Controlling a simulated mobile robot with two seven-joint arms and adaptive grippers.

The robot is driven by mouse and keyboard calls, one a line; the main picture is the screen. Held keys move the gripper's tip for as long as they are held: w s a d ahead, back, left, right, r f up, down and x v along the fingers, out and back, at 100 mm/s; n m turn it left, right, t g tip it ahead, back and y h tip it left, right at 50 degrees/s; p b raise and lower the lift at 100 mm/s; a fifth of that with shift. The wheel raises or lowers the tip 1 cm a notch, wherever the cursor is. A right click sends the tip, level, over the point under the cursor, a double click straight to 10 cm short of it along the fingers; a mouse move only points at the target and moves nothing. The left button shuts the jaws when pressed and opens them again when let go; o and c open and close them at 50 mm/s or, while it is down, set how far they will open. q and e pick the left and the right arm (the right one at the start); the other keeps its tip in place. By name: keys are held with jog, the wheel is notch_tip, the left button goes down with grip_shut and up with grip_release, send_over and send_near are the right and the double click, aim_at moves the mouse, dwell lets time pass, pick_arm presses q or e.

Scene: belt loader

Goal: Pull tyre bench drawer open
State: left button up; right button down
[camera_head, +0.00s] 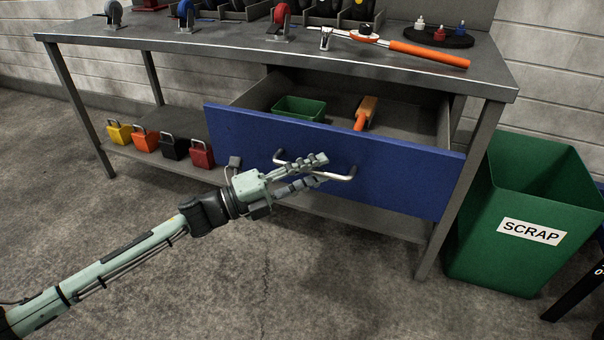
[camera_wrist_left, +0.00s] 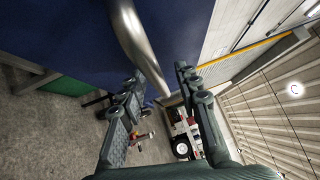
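The bench drawer with a blue front (camera_head: 400,180) stands pulled out from under the grey bench, its inside showing. Its silver bar handle (camera_head: 343,177) runs across the front, and my left gripper (camera_head: 324,169) is at it, partly hiding it. In the left wrist view the handle (camera_wrist_left: 140,45) comes down between the two fingers of my left gripper (camera_wrist_left: 160,76). The fingers are spread with a gap; whether either touches the bar cannot be told. My right gripper is not in view.
The drawer holds a green tray (camera_head: 299,109) and an orange-handled tool (camera_head: 366,112). A green scrap bin (camera_head: 480,230) stands close to the right of the bench (camera_head: 220,48). Several padlocks (camera_head: 173,147) sit on the lower shelf. The floor before the drawer is clear.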

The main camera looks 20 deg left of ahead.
pick_arm(q)
jog(key=v, duration=1.2)
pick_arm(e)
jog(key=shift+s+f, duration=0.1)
pick_arm(q)
jog(key=shift+r, duration=0.1)
